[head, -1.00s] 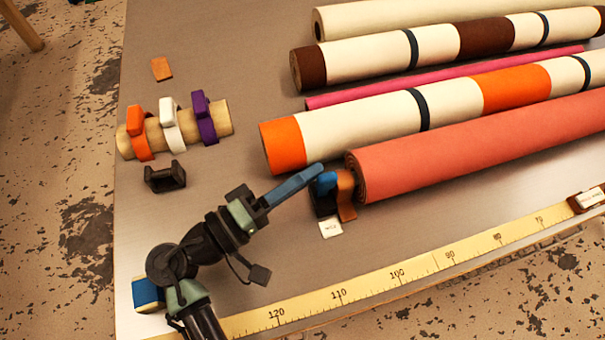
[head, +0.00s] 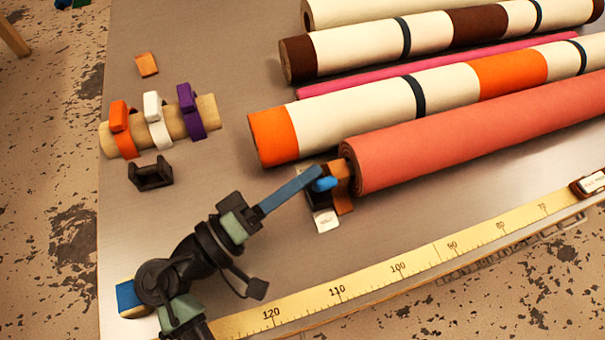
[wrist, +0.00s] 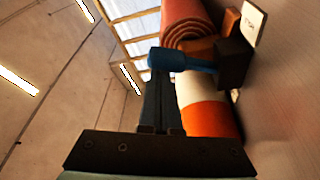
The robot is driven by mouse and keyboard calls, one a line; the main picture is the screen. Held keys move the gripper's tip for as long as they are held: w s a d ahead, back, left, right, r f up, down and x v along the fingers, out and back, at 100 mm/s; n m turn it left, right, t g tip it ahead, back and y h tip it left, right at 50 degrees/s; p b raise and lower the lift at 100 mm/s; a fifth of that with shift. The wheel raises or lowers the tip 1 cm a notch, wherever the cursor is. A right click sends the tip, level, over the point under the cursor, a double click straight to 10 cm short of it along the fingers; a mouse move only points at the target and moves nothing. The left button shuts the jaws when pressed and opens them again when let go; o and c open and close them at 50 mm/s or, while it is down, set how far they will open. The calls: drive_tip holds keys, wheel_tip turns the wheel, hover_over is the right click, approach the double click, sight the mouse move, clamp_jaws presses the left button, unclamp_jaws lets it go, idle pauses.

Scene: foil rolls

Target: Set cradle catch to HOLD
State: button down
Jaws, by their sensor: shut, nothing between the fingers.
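The cradle catch is a small dark block (head: 322,204) with a blue lever (head: 326,184), beside a brown cradle piece (head: 341,188) at the near end of the coral roll (head: 440,150). A pale label (head: 326,221), apparently reading HOLD, is on its front side. My gripper (head: 316,173) is shut and empty, its blue fingertips at the lever, seemingly touching it. In the wrist view the lever (wrist: 182,61) runs from the dark block (wrist: 233,63) across the tips of my fingers (wrist: 156,75). Whether the lever sits fully at HOLD I cannot tell.
Several long rolls lie behind, the orange-and-cream one (head: 350,118) closest. A tan tube (head: 178,125) with orange, white and purple clips and a black holder (head: 151,173) stand left. A yellow ruler (head: 340,292) runs along the front edge. Bare table lies left of my gripper.

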wheel_tip(320, 180, up, 10)
idle(0.6)
drive_tip(key=shift+w, duration=0.1)
idle(0.3)
